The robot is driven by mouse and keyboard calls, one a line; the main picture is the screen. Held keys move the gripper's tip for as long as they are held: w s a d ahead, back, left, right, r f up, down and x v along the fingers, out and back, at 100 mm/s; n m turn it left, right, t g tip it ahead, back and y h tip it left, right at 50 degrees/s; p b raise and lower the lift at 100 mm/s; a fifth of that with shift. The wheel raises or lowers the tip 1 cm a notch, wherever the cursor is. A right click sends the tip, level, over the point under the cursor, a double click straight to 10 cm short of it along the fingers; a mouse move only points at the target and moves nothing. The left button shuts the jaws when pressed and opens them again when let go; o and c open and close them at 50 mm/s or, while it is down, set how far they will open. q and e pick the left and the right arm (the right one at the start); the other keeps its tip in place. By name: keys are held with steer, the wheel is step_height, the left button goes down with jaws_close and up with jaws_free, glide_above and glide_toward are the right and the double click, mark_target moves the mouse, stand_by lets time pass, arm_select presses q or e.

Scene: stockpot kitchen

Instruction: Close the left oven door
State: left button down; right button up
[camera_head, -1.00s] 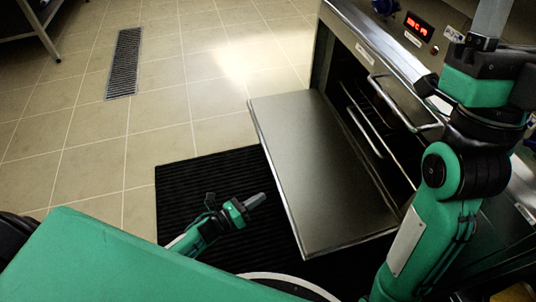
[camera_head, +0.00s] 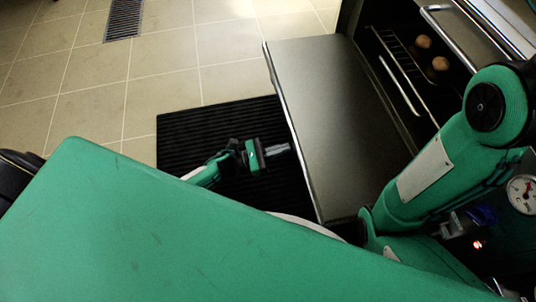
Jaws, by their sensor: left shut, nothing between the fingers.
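The left oven door (camera_head: 335,105) is a flat steel panel folded down open, reaching out over the floor from the oven front. My left gripper (camera_head: 279,149) is shut and empty. Its fingertips are at the door's outer left edge in the head view; I cannot tell whether they touch it. The oven cavity is open behind the door, with a wire rack (camera_head: 401,62) and round brown items (camera_head: 439,64) inside. My right arm comes in at the right, across the oven front, and its gripper is outside the view.
A black ribbed mat (camera_head: 190,140) lies on the tiled floor below my left gripper. A bar handle (camera_head: 447,31) runs along the oven front at upper right. A round gauge (camera_head: 522,193) is at the right edge. The floor at left is clear around a drain grate (camera_head: 123,18).

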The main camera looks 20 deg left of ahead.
arm_select(q)
steer(key=shift+b+x, duration=0.3)
steer(key=shift+x, duration=0.9)
steer(key=shift+r, duration=0.1)
